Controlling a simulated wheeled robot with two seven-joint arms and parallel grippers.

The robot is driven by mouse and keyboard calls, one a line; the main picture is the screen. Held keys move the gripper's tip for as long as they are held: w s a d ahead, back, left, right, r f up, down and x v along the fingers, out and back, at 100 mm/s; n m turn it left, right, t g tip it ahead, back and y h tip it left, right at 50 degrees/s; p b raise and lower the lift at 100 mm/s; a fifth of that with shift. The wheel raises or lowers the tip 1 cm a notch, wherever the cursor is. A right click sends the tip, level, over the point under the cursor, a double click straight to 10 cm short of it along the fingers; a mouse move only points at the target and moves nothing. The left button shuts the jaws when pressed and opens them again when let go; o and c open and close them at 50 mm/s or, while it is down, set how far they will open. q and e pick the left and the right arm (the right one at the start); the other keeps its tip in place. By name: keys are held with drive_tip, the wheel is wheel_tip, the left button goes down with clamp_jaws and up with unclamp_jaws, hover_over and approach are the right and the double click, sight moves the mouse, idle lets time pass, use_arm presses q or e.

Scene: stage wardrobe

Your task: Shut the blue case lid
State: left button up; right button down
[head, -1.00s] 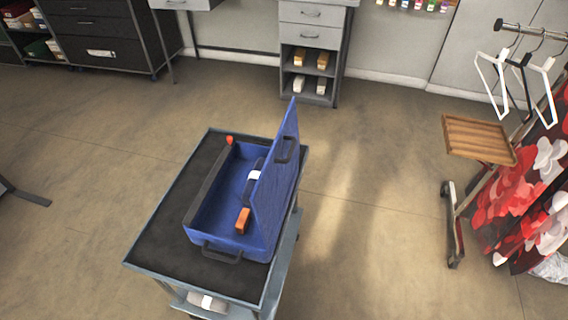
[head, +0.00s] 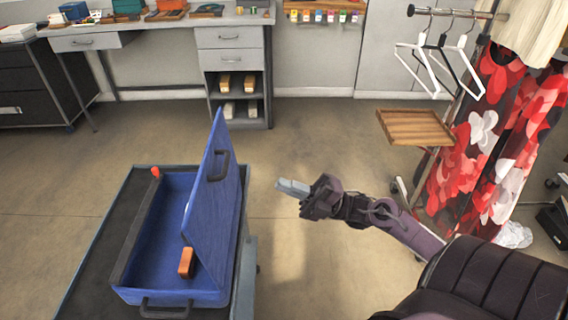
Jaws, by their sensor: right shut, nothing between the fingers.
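The blue case (head: 160,250) stands on a dark-topped trolley (head: 92,252). Its blue lid (head: 215,215) is raised, standing steeply on the case's right side, with a dark handle on its outer face. An orange item (head: 187,262) shows inside near the front, and a small orange-red item (head: 156,172) shows at the back left rim. My right gripper (head: 280,185) is shut and empty. It is to the right of the lid, apart from it, over the floor in the picture. My left gripper is not in view.
A workbench (head: 170,28) with drawers stands along the back wall. A clothes rack with hangers (head: 440,60), a wooden tray (head: 414,128) and red floral garments (head: 490,140) stands at the right. Open floor lies between the trolley and the rack.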

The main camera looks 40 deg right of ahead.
drive_tip(key=p+x, duration=0.3)
drive_tip(key=x, duration=0.7)
drive_tip(key=shift+w+a, duration=0.2)
drive_tip(key=shift+a+r, duration=0.1)
drive_tip(key=shift+r, duration=0.05)
